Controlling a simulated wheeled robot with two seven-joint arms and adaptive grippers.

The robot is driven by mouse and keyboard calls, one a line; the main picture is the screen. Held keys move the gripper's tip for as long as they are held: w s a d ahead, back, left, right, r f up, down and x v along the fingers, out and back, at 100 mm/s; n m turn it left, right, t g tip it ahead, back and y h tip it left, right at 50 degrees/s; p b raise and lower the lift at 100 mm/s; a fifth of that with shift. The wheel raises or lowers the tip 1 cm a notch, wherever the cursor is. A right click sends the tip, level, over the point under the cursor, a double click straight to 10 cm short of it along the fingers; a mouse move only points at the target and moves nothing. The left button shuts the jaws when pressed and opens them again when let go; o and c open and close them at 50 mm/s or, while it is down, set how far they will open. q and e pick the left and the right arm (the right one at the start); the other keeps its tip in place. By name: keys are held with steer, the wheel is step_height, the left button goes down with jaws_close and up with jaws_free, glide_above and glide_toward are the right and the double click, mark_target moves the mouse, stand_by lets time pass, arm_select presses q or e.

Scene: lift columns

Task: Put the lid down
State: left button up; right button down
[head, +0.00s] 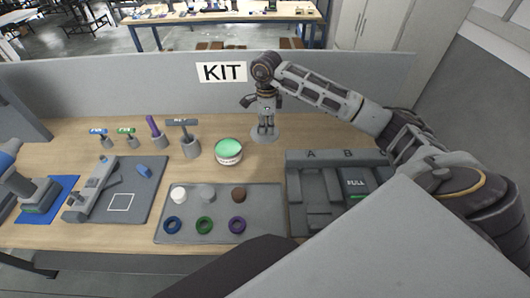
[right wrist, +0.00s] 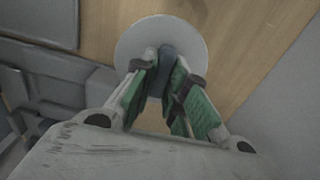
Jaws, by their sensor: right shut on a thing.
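The lid (head: 264,137) is a round light grey disc with a dark knob. My right gripper (head: 266,127) is shut on the knob, fingers pointing down. In the right wrist view, the lid (right wrist: 190,35) lies below the fingertips (right wrist: 165,72), over bare wood. It is level or nearly so, at or just above the tabletop; I cannot tell whether it touches. A round tub (head: 228,152) with green contents and a pale label stands open to the left of the lid. My left gripper is not in view.
A grey tray (head: 220,233) with pucks and rings lies in front of the tub. A grey block labelled A and B (head: 300,200) stands right of it. Upright tools in holders (head: 190,145) stand left. A back panel (head: 150,85) bounds the table behind.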

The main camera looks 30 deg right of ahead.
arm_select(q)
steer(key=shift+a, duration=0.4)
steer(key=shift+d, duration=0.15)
arm_select(e)
steer(key=shift+f, duration=0.25)
glide_above(266, 152)
step_height(266, 152, down, 5)
steer(key=shift+p, duration=0.4)
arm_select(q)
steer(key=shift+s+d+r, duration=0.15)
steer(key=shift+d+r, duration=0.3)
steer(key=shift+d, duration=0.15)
arm_select(e)
steer(key=shift+f, duration=0.35)
steer(key=shift+f, duration=0.1)
steer(key=shift+f+p, duration=0.3)
steer(key=shift+f, duration=1.5)
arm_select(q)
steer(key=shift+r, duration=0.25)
